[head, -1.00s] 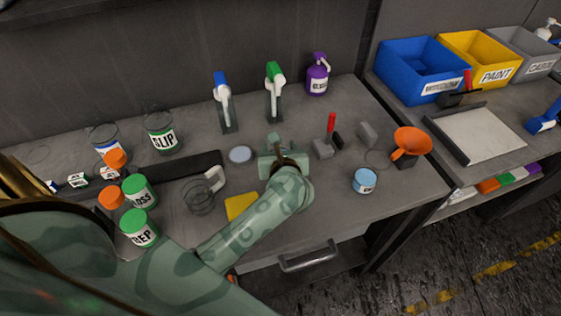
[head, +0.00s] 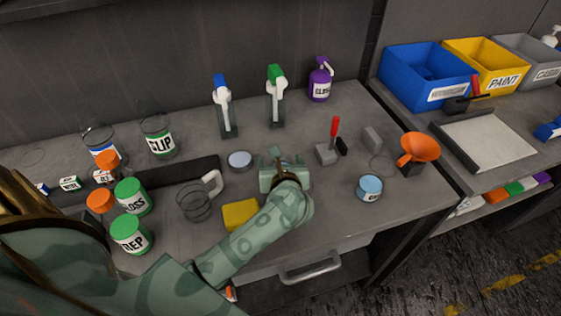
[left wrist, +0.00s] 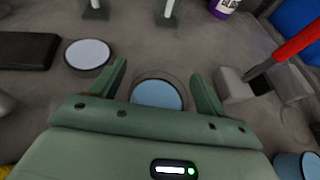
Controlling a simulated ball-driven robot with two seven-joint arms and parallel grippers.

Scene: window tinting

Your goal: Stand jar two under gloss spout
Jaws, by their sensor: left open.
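My left gripper (head: 284,160) is over the middle of the bench, pointing down. In the left wrist view its open fingers (left wrist: 158,72) stand either side of a round blue-topped jar (left wrist: 157,96), with gaps on both sides. The head view hides that jar behind the gripper. A paler-topped jar (head: 240,160) stands just left of the gripper, and a labelled light-blue jar (head: 369,187) stands to the right. I cannot read which is jar two. Two dispensers with spouts stand at the back, one blue-topped (head: 222,105) and one green-topped (head: 276,95); no gloss label is legible on them. My right gripper is not in view.
Left are several labelled cans, including a green-lidded one (head: 131,196), and a wire-ring holder (head: 197,200). A yellow sponge (head: 240,214) lies by my arm. Right are a red-handled tool (head: 334,128) and an orange funnel (head: 420,148). A purple bottle (head: 320,82) stands behind.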

